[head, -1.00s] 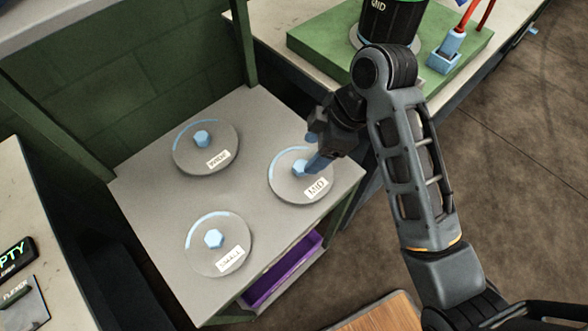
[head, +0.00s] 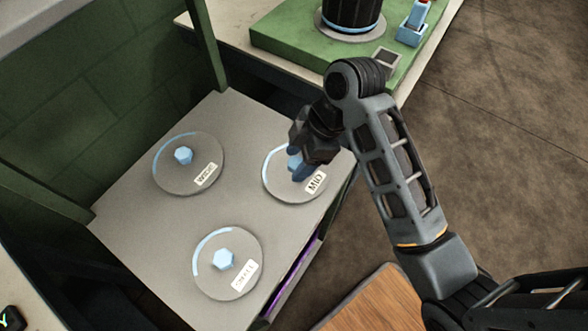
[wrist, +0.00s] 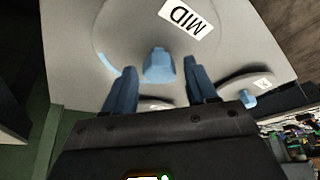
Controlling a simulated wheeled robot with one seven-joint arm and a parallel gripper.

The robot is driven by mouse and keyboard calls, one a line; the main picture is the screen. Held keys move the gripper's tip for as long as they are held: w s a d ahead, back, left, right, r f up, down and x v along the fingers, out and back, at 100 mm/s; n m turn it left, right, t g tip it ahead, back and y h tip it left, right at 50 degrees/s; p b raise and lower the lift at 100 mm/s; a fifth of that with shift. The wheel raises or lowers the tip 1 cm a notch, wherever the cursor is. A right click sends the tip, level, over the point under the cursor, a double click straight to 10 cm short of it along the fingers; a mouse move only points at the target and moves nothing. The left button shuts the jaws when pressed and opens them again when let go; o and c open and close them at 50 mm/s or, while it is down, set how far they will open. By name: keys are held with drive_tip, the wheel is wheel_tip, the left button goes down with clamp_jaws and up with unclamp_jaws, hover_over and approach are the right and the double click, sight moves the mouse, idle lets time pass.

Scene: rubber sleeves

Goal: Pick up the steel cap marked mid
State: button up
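The steel cap marked MID (head: 281,187) is a grey disc with a light-blue hexagonal knob, lying on the grey table top near its right edge. It also shows in the wrist view (wrist: 115,30), with its knob (wrist: 158,66) between and just beyond my fingertips. My gripper (head: 298,168) is over this cap, with its blue fingers pointing down at the knob. In the wrist view my gripper (wrist: 160,82) is open, with a gap on both sides of the knob. In the head view my fingers hide part of the knob.
Two similar caps lie on the same table (head: 134,222): one at the back left (head: 170,178) and one at the front (head: 212,280). A green board (head: 285,45) with a dark cylinder (head: 350,12) is behind. A wooden top (head: 375,305) is at the front right.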

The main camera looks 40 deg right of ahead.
clamp_jaws()
idle(0.3)
drive_tip(key=shift+r, duration=0.15)
idle(0.4)
